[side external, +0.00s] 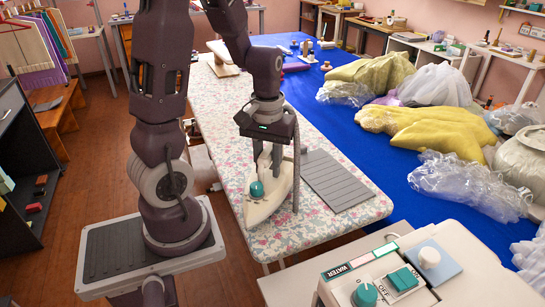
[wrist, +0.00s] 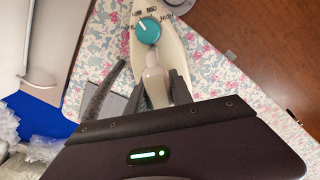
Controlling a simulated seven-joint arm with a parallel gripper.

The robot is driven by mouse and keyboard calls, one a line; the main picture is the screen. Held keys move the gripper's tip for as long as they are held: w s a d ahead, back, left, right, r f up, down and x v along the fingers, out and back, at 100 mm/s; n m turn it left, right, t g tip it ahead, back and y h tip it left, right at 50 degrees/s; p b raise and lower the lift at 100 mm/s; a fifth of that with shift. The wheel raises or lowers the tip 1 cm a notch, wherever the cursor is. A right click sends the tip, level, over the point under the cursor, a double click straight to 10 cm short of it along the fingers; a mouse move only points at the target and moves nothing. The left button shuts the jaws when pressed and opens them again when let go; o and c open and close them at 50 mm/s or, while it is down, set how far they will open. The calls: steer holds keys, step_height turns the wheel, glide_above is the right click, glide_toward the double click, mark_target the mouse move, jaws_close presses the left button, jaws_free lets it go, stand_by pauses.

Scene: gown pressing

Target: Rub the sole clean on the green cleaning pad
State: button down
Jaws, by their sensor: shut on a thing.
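A cream iron (side external: 268,196) with a teal dial sits over the floral ironing board (side external: 235,130), its pointed end toward the board's near end. My gripper (side external: 268,158) is shut on the iron's handle from above. In the wrist view my gripper (wrist: 157,92) has a finger on each side of the pale handle (wrist: 154,75), with the teal dial (wrist: 148,30) beyond it. The sole faces down and is hidden. I cannot tell whether it touches the board. I cannot make out a green cleaning pad in either view.
A grey ribbed mat (side external: 337,180) lies right of the iron. A dark cord (side external: 297,165) rises beside the iron. A control box (side external: 420,275) with teal controls stands at the near right.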

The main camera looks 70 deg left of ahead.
mark_target(266, 154)
steer(key=shift+s+d, duration=0.6)
steer(key=shift+d, duration=0.05)
steer(key=shift+w+r, duration=0.15)
steer(key=shift+r, duration=0.15)
step_height(266, 154, up, 7)
steer(key=shift+f, duration=0.2)
